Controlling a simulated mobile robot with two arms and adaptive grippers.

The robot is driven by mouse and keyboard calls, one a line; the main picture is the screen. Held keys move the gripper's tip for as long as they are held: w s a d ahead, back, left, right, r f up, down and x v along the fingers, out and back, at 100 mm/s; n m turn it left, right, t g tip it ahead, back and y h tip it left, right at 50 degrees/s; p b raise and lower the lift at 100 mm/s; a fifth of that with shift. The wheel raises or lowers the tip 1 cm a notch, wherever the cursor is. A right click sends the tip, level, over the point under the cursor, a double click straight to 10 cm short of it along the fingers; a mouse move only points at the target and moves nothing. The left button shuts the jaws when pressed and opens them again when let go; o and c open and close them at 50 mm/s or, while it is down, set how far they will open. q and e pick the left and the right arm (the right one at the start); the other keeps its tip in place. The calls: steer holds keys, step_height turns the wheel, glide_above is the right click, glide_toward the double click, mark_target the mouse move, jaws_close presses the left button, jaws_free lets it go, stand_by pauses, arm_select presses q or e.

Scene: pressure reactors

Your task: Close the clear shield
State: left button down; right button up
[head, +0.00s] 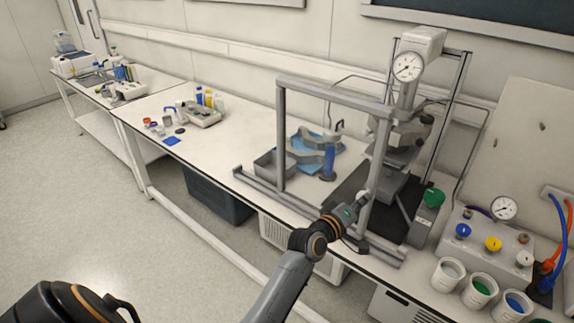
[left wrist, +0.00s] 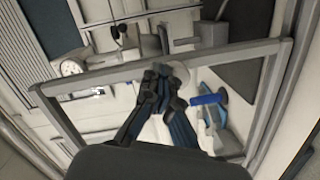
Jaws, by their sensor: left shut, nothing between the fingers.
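The clear shield (head: 333,93) is an upright grey frame with a see-through pane, standing on a long grey base rail (head: 285,200) at the bench's front. Its frame also shows in the left wrist view (left wrist: 235,54). Behind its right post stands the reactor (head: 408,135) with a round gauge on top. My left gripper (head: 362,200) is shut and empty, at the lower part of the right post. In the left wrist view its fingertips (left wrist: 168,72) overlap a frame bar; I cannot tell whether they touch it. My right gripper is out of view.
Left of the reactor are a blue-handled tool (head: 329,160) and a grey tray (head: 273,163). To the right are a valve box (head: 490,235) and several white cups (head: 480,288). More benches with small items extend left. The floor (head: 110,220) in front is clear.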

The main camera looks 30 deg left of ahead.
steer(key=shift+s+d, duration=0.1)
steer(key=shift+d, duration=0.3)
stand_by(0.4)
